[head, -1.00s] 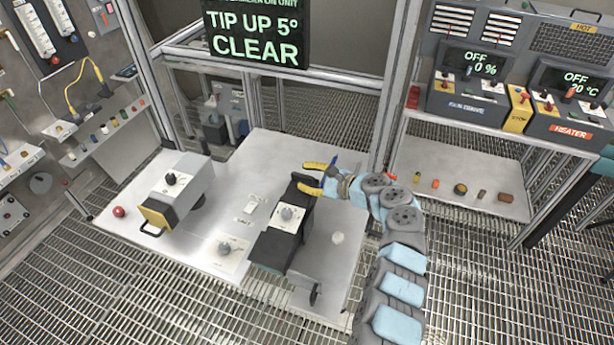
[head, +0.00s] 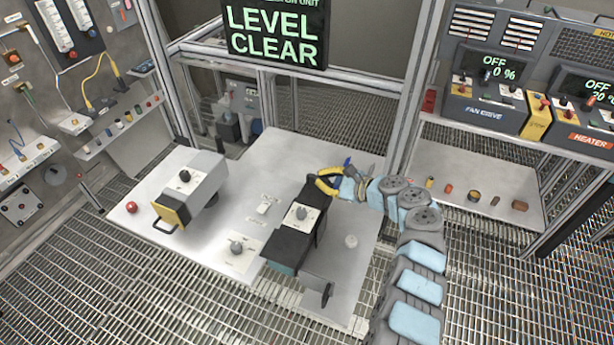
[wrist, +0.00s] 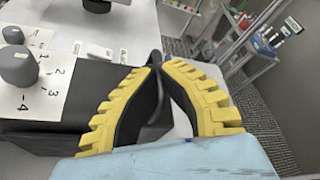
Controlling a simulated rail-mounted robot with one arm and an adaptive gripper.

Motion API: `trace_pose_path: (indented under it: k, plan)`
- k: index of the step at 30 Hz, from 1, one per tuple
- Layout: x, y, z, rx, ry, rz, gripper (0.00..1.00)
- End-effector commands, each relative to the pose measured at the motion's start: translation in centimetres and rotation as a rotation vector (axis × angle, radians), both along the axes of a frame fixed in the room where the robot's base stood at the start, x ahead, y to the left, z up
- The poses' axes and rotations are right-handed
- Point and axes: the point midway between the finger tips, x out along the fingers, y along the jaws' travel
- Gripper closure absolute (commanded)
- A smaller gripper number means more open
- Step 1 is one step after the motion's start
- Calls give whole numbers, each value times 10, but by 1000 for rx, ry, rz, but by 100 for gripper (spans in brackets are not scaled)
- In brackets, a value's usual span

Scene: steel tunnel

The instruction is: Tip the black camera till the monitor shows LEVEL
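The monitor (head: 275,35) at the top of the head view reads LEVEL and CLEAR. The black camera (head: 287,246) sits on the pale table, a white dial panel with a grey knob (head: 301,213) on its top. In the wrist view its dark body (wrist: 50,140) is at left, with the numbered dial (wrist: 18,66) above. My gripper (head: 320,181) is at its far end. In the wrist view, the yellow fingers (wrist: 160,66) come together around a thin black loop, which looks like the camera's handle. The exact contact is partly hidden.
A grey and yellow boxed unit (head: 190,188) stands on the table's left, near a red button (head: 131,207). Another knob panel (head: 236,248) lies between the units. Metal posts and a shelf (head: 455,185) stand to the right.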

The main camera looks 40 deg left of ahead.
Motion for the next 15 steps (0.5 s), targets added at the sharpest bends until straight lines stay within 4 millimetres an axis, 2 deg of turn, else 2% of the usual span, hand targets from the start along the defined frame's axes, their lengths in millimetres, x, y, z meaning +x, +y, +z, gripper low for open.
trace_pose_path:
  k: [3,10,14,15]
  plan:
    - [6,-9,-1,-5,11,-14,100]
    - [6,-9,-1,-4,13,-12,100]
    - [6,-9,0,-4,12,-12,63]
    - [6,-9,0,-4,12,-12,63]
